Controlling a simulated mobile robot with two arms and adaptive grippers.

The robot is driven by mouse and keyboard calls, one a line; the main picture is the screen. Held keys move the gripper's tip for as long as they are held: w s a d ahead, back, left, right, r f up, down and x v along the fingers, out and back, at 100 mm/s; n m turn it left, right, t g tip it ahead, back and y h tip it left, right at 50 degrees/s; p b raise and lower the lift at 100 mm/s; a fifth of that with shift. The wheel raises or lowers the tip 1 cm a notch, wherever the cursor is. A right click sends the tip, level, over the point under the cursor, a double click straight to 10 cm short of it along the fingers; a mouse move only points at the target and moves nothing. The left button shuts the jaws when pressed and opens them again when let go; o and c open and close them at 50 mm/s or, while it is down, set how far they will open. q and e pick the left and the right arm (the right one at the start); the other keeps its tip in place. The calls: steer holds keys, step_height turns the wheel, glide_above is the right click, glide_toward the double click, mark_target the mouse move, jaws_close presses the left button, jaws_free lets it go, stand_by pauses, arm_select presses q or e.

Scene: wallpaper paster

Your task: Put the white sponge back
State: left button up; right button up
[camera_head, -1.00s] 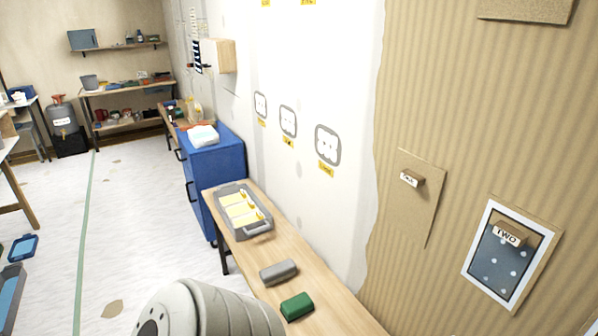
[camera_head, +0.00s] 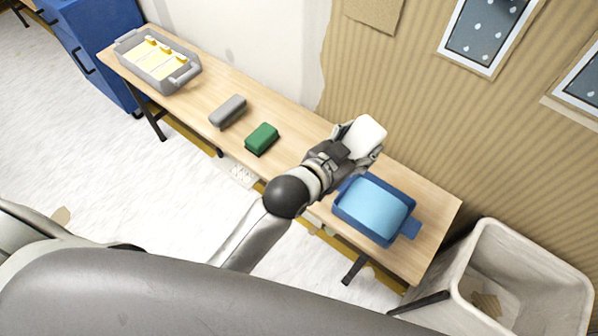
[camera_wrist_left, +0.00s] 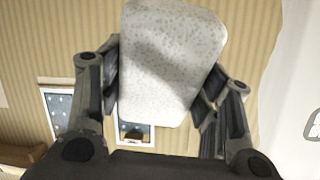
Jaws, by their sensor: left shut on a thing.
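The white sponge (camera_head: 364,137) is held above the long wooden table, near the wall. My left gripper (camera_head: 352,143) is shut on it. In the left wrist view the speckled white sponge (camera_wrist_left: 170,62) sits between both fingers of the left gripper (camera_wrist_left: 165,85). On the table are a grey sponge (camera_head: 228,111) and a green sponge (camera_head: 262,138), side by side to the left of the gripper. A blue tray (camera_head: 411,228) with light blue content (camera_head: 372,205) stands just below and right of the held sponge. My right gripper is not in view.
A grey tray (camera_head: 128,42) with yellow pieces stands at the table's far left end. A pale bin (camera_head: 478,246) stands on the floor past the right end. The bare tabletop (camera_head: 190,103) shows between the grey tray and grey sponge. Corrugated wall (camera_head: 440,130) runs behind.

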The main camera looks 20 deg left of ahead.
arm_select(q)
steer(key=w+d+f+g+y+b, duration=0.1)
steer(key=w+f+g+b, duration=0.3)
steer(key=f, duration=0.4)
steer(key=w+d+f+g+y+b, duration=0.2)
steer(key=f+g+b, duration=0.3)
steer(key=f, duration=0.4)
steer(key=w+a+f+n+g+y+b, duration=0.1)
steer(key=a+b, duration=0.3)
steer(key=a, duration=0.5)
steer(key=w+a+n+g+y+b, duration=0.1)
steer(key=a+b, duration=0.3)
steer(key=a, duration=0.5)
steer(key=shift+w+a+f+n+g+b, duration=0.15)
steer(key=shift+w+f+n+g+b, duration=0.25)
steer(key=shift+w, duration=0.45)
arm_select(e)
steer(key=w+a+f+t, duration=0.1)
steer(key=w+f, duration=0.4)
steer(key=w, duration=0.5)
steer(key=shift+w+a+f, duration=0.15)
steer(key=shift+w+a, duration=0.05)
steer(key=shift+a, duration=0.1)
arm_select(q)
steer(key=shift+f, duration=0.1)
